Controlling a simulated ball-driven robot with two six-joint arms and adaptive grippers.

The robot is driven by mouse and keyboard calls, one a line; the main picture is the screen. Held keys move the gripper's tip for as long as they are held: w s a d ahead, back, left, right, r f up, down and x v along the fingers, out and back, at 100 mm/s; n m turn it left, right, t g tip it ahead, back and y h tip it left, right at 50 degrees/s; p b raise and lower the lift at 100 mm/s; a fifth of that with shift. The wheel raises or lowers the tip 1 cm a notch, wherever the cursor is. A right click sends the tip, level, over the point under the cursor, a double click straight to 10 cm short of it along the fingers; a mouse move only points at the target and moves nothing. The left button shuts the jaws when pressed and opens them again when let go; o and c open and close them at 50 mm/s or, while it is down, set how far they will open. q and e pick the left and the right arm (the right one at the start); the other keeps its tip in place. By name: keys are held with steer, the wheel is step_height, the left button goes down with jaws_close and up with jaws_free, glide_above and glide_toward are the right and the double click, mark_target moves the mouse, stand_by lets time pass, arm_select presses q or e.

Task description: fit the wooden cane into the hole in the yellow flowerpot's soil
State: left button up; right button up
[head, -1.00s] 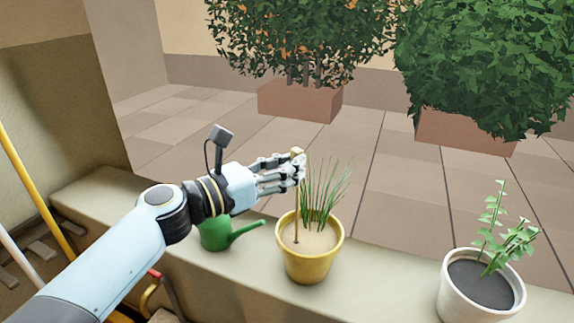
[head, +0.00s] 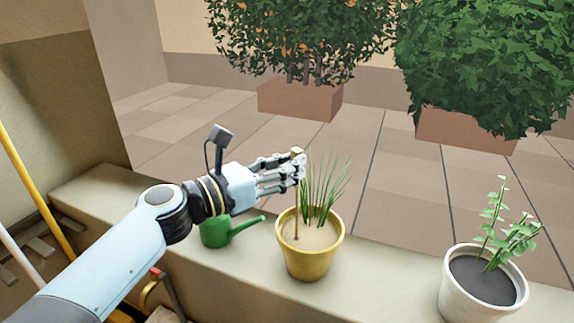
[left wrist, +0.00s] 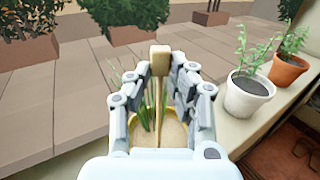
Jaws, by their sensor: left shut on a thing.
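The yellow flowerpot (head: 308,262) stands on the ledge, with pale soil and a tuft of thin green leaves. My left gripper (head: 297,168) is above the pot, shut on the wooden cane (head: 296,222). The cane is upright, and its lower end meets the soil left of the leaves. The contact point is small, so I cannot tell how deep it sits in the hole. In the left wrist view, the cane's block-like top (left wrist: 160,60) stands between the fingers, with the pot's soil (left wrist: 172,132) behind. My right gripper is not in view.
A green watering can (head: 222,231) stands on the ledge (head: 380,275) left of the pot, below my left wrist. A white pot (head: 470,299) with a leafy plant is at the right. A terracotta pot (left wrist: 289,72) stands beyond it.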

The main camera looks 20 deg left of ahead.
arm_select(q)
steer(key=shift+f+b, duration=0.4)
steer(key=shift+f, duration=0.1)
steer(key=shift+f, duration=0.1)
stand_by(0.4)
steer(key=shift+f+b, duration=0.75)
steer(key=shift+f, duration=0.05)
stand_by(0.4)
steer(key=shift+f+b, duration=0.8)
steer(key=shift+f, duration=0.25)
stand_by(0.9)
steer(key=o, duration=0.8)
steer(key=shift+o, duration=0.2)
steer(key=shift+s, duration=0.1)
steer(key=v, duration=1.1)
steer(key=shift+s+a, duration=0.2)
steer(key=shift+s, duration=0.15)
